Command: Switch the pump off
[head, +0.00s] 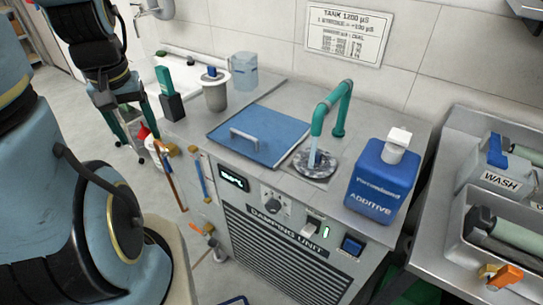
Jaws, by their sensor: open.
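The damping unit (225,223) is a grey steel cabinet with a slanted front panel. A dark blue square button or switch (352,245) sits to the right, and a round knob (273,204) to the left. I cannot read which control is the pump's. Water runs from the teal spout (319,124) into the round basin (315,163). My gripper (128,140) is open and empty at upper left, well away from the panel.
A blue lid with a handle (262,131) covers part of the top. A blue additive jug (383,180) stands at the right, above the panel. A grey cup (215,95) and clear container (244,70) stand behind. A wash station (455,150) adjoins at right.

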